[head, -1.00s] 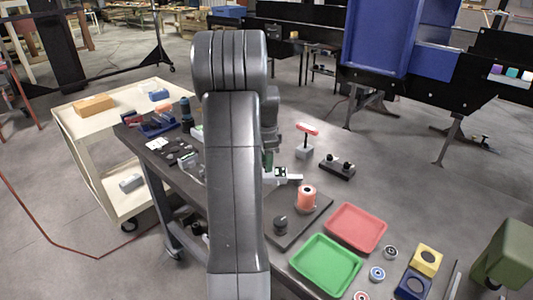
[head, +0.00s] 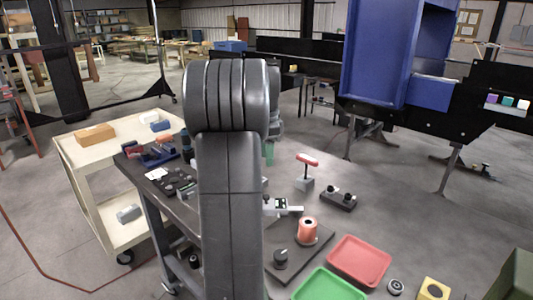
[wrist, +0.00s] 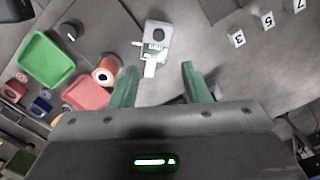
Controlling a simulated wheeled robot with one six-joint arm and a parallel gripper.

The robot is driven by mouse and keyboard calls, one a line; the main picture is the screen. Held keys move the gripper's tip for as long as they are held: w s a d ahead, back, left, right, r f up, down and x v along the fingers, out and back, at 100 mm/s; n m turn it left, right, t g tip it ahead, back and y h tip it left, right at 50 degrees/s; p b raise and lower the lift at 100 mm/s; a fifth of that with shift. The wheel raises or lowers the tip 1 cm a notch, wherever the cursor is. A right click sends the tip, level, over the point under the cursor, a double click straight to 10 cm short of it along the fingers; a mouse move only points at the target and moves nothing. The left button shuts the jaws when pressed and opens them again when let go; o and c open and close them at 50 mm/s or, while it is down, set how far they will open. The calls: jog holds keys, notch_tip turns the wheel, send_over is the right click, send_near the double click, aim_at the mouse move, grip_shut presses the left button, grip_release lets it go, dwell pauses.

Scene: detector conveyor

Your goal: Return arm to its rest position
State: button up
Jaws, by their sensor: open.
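My gripper (wrist: 158,85) shows in the wrist view with two green fingers spread wide apart and nothing between them. It hangs above the dark workbench (head: 185,205). Beyond the fingertips a white and grey device with a small green display (wrist: 155,45) lies on the bench, apart from the fingers. In the head view my grey arm stands upright in the middle and hides most of the gripper; a bit of green (head: 269,152) shows beside the arm. The same device (head: 282,206) sits just right of the arm.
An orange spool (head: 307,231), a red tray (head: 359,260) and a green tray (head: 328,285) are on the bench. A red-topped stand (head: 306,172) is behind. A cream cart (head: 95,190) stands left. A blue chute (head: 380,60) rises at the back right.

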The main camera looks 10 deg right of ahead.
jog(key=shift+f, duration=0.15)
notch_tip(320, 180, down, 14)
jog(key=shift+r+p, duration=0.15)
jog(key=shift+p, duration=0.45)
notch_tip(320, 180, up, 14)
jog(key=b, duration=0.1)
notch_tip(320, 180, down, 14)
jog(key=shift+s+f+p, duration=0.1)
jog(key=shift+s+p, duration=0.05)
jog(key=shift+p, duration=0.25)
jog(key=shift+s+a+n+b, duration=0.1)
jog(key=shift+s+n+b, duration=0.2)
jog(key=shift+s+n, duration=0.5)
jog(key=shift+r, duration=0.2)
